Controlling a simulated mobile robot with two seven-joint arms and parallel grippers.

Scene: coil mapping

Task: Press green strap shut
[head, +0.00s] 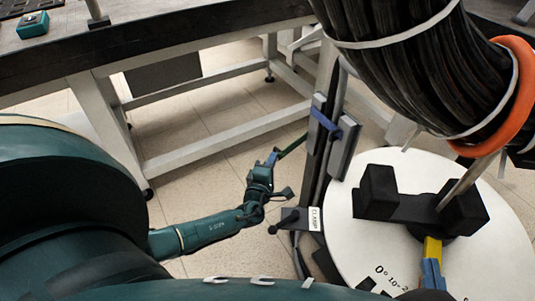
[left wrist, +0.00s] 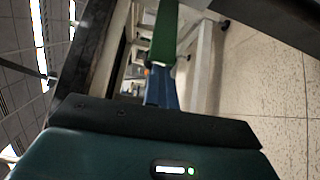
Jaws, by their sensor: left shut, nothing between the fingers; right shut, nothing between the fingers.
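The green strap (head: 292,146) is a thin bar slanting up from the blue fingertips of my left gripper (head: 273,158) towards the dark upright post. Its far end meets the post's left side. In the left wrist view the green strap (left wrist: 165,32) stands straight ahead of my shut blue fingers (left wrist: 161,88), overlapping their tips; whether they touch cannot be told. My left gripper is shut and empty. My right gripper (head: 432,268) shows as blue fingers at the bottom right, shut, beside a yellow piece (head: 432,247).
The post carries grey pads, a blue strap (head: 325,120) and a handle labelled CLAMP (head: 315,219). A black cable coil (head: 400,60) with an orange ring (head: 518,95) hangs above a white marked disc (head: 480,265). A workbench frame (head: 220,140) stands behind; floor between is clear.

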